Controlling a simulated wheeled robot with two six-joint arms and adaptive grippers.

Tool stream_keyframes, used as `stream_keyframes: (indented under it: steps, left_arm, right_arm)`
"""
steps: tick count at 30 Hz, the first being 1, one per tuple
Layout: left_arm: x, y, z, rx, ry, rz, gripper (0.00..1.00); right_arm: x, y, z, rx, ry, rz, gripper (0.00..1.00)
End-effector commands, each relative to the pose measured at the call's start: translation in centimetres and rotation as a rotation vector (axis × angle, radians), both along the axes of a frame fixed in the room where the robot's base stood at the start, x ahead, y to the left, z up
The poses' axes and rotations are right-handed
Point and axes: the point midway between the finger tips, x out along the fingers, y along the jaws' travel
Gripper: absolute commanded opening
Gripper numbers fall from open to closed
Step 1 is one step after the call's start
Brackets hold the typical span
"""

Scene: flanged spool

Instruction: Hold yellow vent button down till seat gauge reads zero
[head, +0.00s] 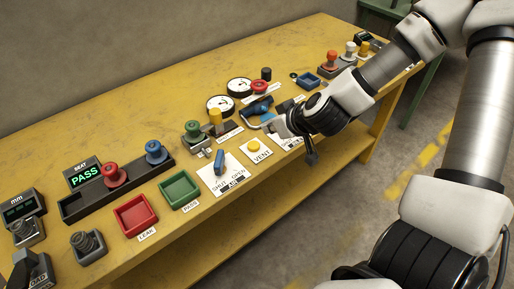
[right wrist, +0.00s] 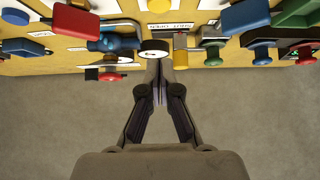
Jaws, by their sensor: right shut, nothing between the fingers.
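My right gripper (head: 272,127) is shut and empty. It is above and to the right of the button in the head view, apart from it. In the right wrist view its fingertips (right wrist: 158,66) are by a round white dial (right wrist: 154,50). Two white dial gauges (head: 220,105) (head: 239,86) stand behind; their readings are too small to tell. A display (head: 83,174) marked SEAT shows green PASS. My left gripper is out of view.
A blue air lever (head: 219,160) stands left of the button. Red (head: 136,216) and green (head: 180,190) trays line the front left. Floor in front is clear.

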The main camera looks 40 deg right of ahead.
Motion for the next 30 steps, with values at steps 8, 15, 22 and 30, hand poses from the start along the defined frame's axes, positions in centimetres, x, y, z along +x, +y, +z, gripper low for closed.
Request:
stream_keyframes:
  steps: [8,15,22,30]
  left_arm:
    - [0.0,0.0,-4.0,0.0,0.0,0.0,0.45]
    - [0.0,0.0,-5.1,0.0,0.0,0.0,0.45]
    - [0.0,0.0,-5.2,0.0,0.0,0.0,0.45]
    - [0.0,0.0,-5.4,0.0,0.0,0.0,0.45]
  right_arm:
    - [4.3,0.3,-5.0,-0.006,0.003,0.001,0.0]
    - [5.4,0.4,-8.5,0.0,0.003,-0.001,0.0]
    - [5.4,0.4,-9.5,0.001,-0.001,-0.001,0.0]
    - [5.4,0.4,-9.8,0.001,0.0,-0.001,0.0]
